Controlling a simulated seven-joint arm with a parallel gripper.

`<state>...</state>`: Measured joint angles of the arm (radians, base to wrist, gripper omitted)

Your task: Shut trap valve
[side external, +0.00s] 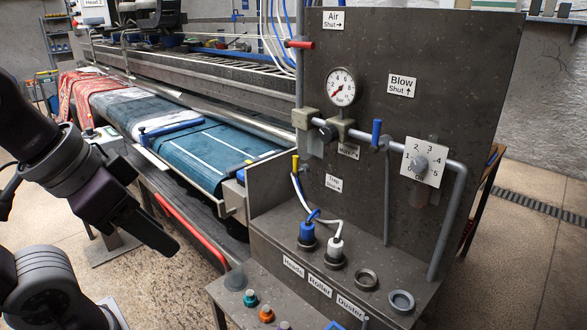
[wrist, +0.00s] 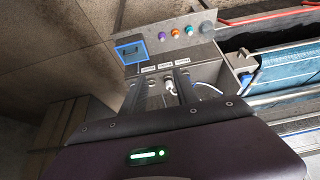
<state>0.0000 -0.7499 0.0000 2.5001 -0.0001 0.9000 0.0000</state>
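A grey panel (side external: 440,60) carries pipes and small valve handles. A small label (side external: 333,183) low on the panel is too small to read surely; it may be the trap label. A yellow handle (side external: 295,164) stands roughly upright to its left, on a fitting behind the white and blue hoses. I cannot tell whether that valve is open or shut. My gripper (side external: 165,245) is left of the panel and apart from it, above the floor. In the wrist view my gripper (wrist: 163,88) shows two dark fingers apart, with nothing held between them.
A red handle (side external: 300,44) is by the Air label, and a blue handle (side external: 377,132) is near the Blow label. A gauge (side external: 341,87) and a dial (side external: 422,163) are on the panel. Blue (side external: 307,231) and white (side external: 336,247) connectors stand on the ledge. The rug conveyor (side external: 200,150) lies behind.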

